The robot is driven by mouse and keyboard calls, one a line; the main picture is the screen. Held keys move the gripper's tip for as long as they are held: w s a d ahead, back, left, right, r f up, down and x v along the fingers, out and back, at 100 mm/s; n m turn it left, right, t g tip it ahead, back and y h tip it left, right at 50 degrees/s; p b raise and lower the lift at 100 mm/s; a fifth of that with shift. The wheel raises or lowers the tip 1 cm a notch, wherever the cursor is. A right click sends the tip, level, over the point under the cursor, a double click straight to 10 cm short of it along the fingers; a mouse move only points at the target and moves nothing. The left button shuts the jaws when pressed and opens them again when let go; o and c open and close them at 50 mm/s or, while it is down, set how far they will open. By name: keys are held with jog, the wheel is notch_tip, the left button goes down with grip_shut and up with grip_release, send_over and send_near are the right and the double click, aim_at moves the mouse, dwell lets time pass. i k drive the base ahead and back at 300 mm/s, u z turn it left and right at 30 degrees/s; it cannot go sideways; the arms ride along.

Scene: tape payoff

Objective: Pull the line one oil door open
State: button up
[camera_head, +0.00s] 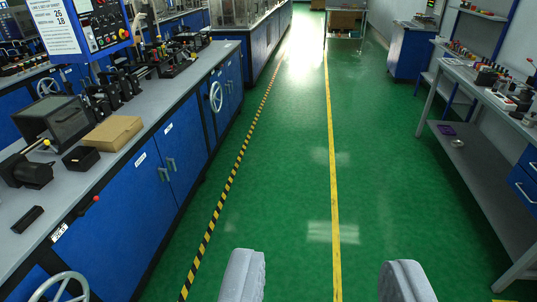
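A long machine bench (150,99) with a grey top and blue front runs up the left side. Two adjoining blue doors, a nearer one (148,195) and a farther one (183,150), are shut in its front. Each has a small white label, too small to read, so I cannot tell which is the oil door. Their metal handles, the nearer (163,174) and the farther (171,164), sit side by side near the shared edge. My gripper (323,281) is at the bottom of the view, open and empty, over the floor, right of the doors and apart from them.
Handwheels stick out from the bench front, one at lower left (62,288) and one farther along (216,97). A red-knobbed lever (90,204) is near the bench edge. The green aisle (285,190) is clear. A grey workbench (500,125) stands at right, a cart (345,25) far ahead.

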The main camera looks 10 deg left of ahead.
aim_at(181, 139)
jog(key=u, duration=0.1)
jog(key=i, duration=1.3)
jog(key=u, duration=0.35)
jog(key=i, duration=2.6)
jog(key=u, duration=0.2)
